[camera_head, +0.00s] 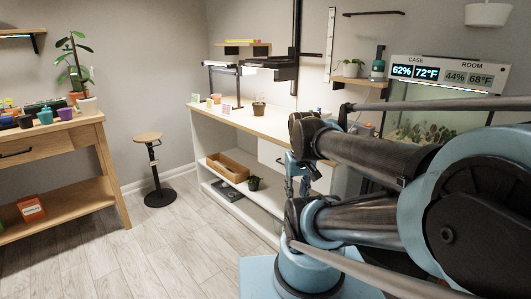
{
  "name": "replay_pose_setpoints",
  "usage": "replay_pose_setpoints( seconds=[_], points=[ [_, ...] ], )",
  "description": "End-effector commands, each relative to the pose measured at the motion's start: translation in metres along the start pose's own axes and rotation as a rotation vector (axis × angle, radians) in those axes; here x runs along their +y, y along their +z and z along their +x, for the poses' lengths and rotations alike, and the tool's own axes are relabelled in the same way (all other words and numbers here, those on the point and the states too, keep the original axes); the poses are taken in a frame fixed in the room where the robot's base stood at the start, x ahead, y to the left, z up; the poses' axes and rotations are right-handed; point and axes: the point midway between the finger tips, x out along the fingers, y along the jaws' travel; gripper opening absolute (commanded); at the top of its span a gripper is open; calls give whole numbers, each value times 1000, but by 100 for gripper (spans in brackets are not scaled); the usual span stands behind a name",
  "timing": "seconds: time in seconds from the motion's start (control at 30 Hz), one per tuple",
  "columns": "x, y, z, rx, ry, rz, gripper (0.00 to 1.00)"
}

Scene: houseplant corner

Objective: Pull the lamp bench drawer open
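The lamp bench (235,117) is a long bench with a wood-edged white top and a lower shelf, standing along the back wall right of centre. Its white drawer front (270,156) shows under the right part of the top. My arm hides much of the drawer front, and its handle cannot be made out. I cannot tell if the drawer is fully shut. My gripper (290,186) seems to be the small dark part in front of the drawer, below my arm's elbow. Its fingers are too small and hidden to read, and contact with the drawer cannot be judged.
Lamps (268,68) and a small potted plant (259,106) stand on the bench. A wooden tray (228,166) and dark pot (254,183) sit on its lower shelf. A stool (158,170) and a wooden table (60,130) stand left. The floor between is clear.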

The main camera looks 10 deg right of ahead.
Motion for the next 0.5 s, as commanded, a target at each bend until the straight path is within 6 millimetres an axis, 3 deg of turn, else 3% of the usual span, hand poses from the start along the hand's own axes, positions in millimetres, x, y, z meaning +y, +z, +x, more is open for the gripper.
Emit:
replay_pose_setpoints(
  seconds=[0.2,0.5],
  points=[
    [6,-53,-32,-17,21,-100,28],
    [13,-132,-60,-44,48,-241,28]
  ],
)
